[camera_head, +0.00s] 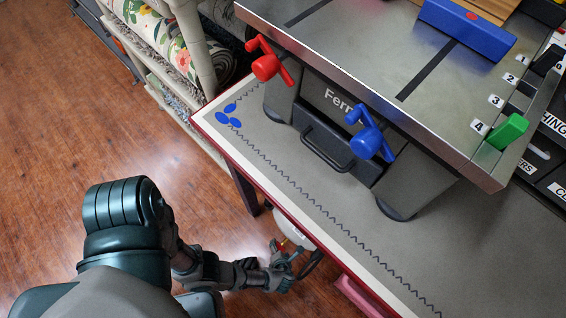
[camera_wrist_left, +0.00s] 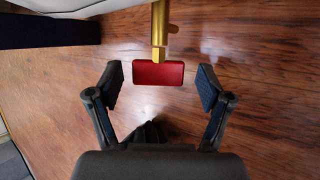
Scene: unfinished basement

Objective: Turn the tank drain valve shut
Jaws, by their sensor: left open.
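The drain valve's red handle (camera_wrist_left: 158,73) lies crosswise at the end of a brass fitting (camera_wrist_left: 160,25) in the left wrist view. My left gripper (camera_wrist_left: 160,87) is open, with one finger on each side of the handle and a visible gap at both ends. I see no contact. In the head view my left gripper (camera_head: 298,264) is low beside the bench's front edge, near a pale rounded tank (camera_head: 290,229) that the bench partly hides. The valve is small and partly covered there. My right gripper is not in view.
A bench (camera_head: 480,255) with a red edge overhangs the tank. A metal-topped machine (camera_head: 390,70) with red, blue and green handles stands on it. Shelves with rolled fabric (camera_head: 160,40) stand at the upper left. The wooden floor (camera_head: 70,150) is clear at left.

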